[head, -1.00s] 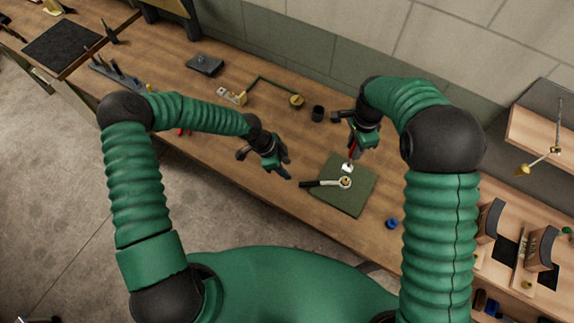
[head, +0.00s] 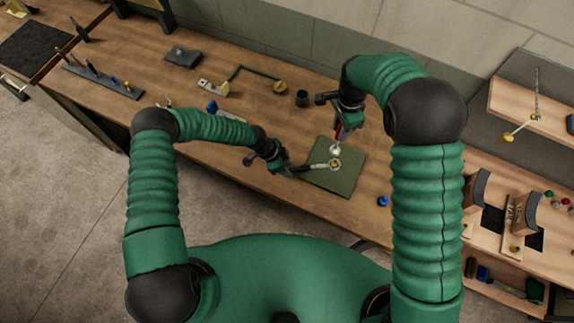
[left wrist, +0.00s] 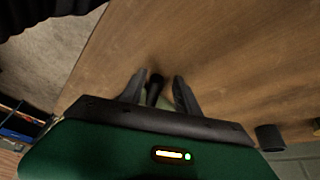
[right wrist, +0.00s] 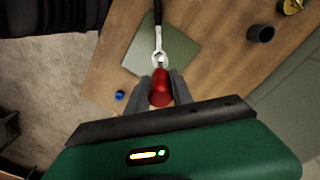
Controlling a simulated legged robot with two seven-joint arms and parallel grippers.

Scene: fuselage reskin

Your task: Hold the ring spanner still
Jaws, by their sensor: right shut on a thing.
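The ring spanner (head: 321,165) has a black handle and a bright ring end, and lies on the green mat (head: 341,183). It also shows in the right wrist view (right wrist: 158,38). My left gripper (head: 287,167) is at the handle end. In the left wrist view its fingers (left wrist: 157,82) stand apart with the black handle end between them, with gaps visible on both sides. My right gripper (head: 342,132) is shut on a red-handled tool (right wrist: 160,88), held upright above the ring end. Whether the tool's tip touches the ring is unclear.
A dark cup (head: 302,98) and a brass round piece (head: 280,87) stand behind on the wooden bench (head: 240,115). A blue cap (head: 383,201) lies right of the mat. A tool rack (head: 103,80) is at the left. The bench's front edge is close to the mat.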

